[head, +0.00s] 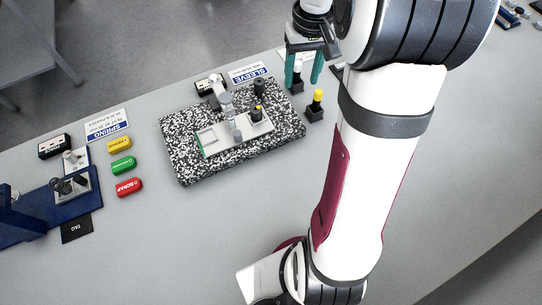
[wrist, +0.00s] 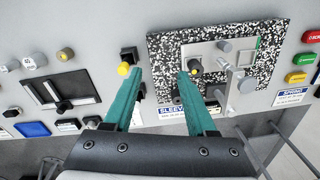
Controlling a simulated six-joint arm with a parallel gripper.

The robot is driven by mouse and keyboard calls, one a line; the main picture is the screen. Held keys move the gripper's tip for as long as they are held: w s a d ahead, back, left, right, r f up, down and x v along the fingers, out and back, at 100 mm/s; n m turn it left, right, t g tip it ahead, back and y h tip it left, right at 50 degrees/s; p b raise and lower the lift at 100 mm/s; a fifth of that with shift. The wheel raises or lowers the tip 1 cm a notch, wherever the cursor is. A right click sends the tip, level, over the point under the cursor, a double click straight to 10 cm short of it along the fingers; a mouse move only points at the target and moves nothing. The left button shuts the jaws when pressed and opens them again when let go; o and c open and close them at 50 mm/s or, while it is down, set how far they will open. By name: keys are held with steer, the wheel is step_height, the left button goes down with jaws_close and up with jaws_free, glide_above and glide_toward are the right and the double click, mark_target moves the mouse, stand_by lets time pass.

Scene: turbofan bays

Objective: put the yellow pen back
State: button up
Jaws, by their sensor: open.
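A yellow-topped piece (head: 317,95), pen-like but too small to be sure, stands upright in a small black block (head: 315,113) right of the speckled slab. In the wrist view its yellow top (wrist: 123,70) shows beside the left finger's tip. In the wrist view the gap between my fingers (wrist: 157,75) holds nothing.
A speckled slab (head: 190,168) carries the fixture. Yellow (head: 120,144), green (head: 122,166) and red (head: 129,187) labelled blocks lie left. The front of the bench is clear.

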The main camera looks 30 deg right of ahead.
steer(key=s+a+r+m+y, duration=0.1)
steer(key=s+a+m, duration=0.2)
steer(key=s+a, duration=1.6)
steer(key=shift+s, duration=1.2)
